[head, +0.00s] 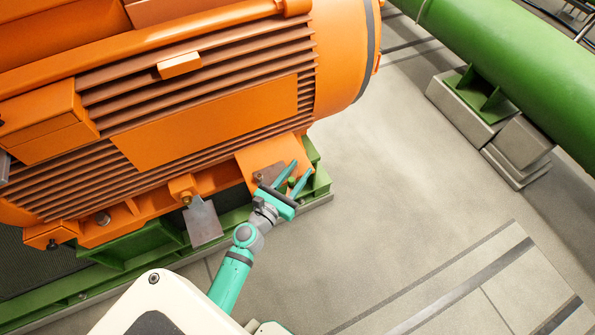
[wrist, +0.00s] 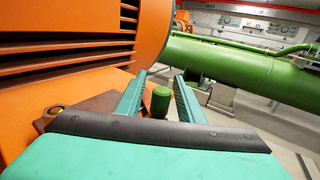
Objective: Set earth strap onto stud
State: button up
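My gripper (head: 301,168) is open at the right end of the orange motor's foot. Its two teal fingers also show in the wrist view (wrist: 160,76). A short green round post (wrist: 160,101) shows between the fingers, with a gap on each side; it also appears in the head view (head: 292,181). I cannot tell whether this post is the stud. A flat grey metal plate (head: 205,222) hangs below an orange lug with a bolt (head: 187,200), left of my gripper. I cannot tell whether this plate is the earth strap. Nothing is held between the fingers.
The orange motor (head: 205,120) fills the upper left, on a green base frame (head: 150,243). A brownish plate (wrist: 92,105) with a bolt (wrist: 52,112) lies left of the fingers. A green pipe (head: 510,70) runs at upper right. The floor (head: 400,190) to the right is clear.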

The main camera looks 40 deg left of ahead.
jog(key=s, duration=1)
jog(key=shift+s+d, duration=0.3)
jog(key=shift+s, duration=0.1)
